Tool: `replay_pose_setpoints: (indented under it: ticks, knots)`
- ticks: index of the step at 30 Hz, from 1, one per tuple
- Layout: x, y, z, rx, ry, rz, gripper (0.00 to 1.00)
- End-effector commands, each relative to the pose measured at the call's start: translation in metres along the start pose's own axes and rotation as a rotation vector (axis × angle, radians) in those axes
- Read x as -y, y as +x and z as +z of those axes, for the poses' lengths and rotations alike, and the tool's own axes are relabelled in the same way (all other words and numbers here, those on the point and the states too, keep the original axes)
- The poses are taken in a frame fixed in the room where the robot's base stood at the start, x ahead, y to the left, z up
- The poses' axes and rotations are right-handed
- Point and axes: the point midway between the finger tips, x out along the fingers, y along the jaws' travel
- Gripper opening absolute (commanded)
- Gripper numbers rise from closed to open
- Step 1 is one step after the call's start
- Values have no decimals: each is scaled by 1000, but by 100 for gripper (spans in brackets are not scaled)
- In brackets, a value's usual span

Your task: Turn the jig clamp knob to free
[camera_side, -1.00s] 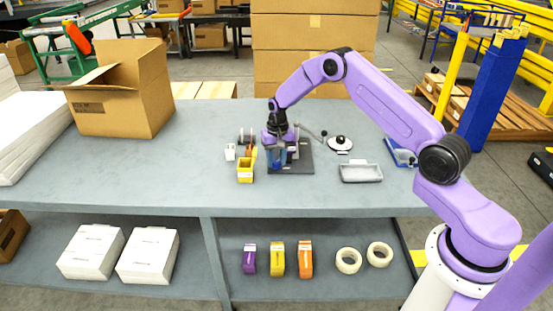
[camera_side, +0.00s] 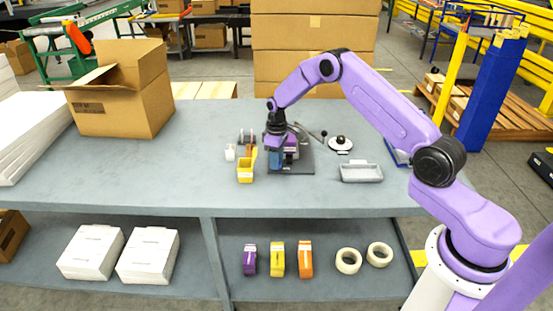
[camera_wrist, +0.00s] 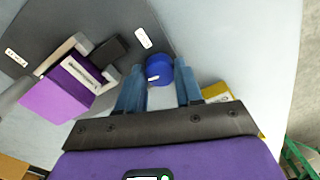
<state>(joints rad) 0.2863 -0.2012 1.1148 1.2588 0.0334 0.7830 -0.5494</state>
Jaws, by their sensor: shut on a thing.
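The blue jig clamp knob (camera_wrist: 159,69) shows in the wrist view, with a small white mark on its face. My gripper (camera_wrist: 160,76) has its two blue fingers on either side of the knob and is shut on it. The jig is a dark plate (camera_wrist: 125,14) with white labels. A purple block with a white label (camera_wrist: 68,88) sits on the jig beside grey and black clamp parts. In the side view my gripper (camera_side: 277,164) is low over the jig plate (camera_side: 300,168). The knob is hidden there by the fingers.
A yellow dispenser (camera_side: 246,172) stands just left of the jig. A grey tray (camera_side: 361,173) and a white round item with a black top (camera_side: 340,143) lie to the right. An open cardboard box (camera_side: 125,105) stands at the left. The table's front left is clear.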

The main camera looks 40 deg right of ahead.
Motion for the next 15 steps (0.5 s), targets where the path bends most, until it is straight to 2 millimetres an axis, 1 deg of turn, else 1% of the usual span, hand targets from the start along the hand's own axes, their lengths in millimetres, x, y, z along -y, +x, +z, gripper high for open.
replay_pose_setpoints:
  ticks: [6,15]
  knots:
    - [0,-1,-2,-1,-121,2,5]
    - [0,-1,-2,1,-197,2,5]
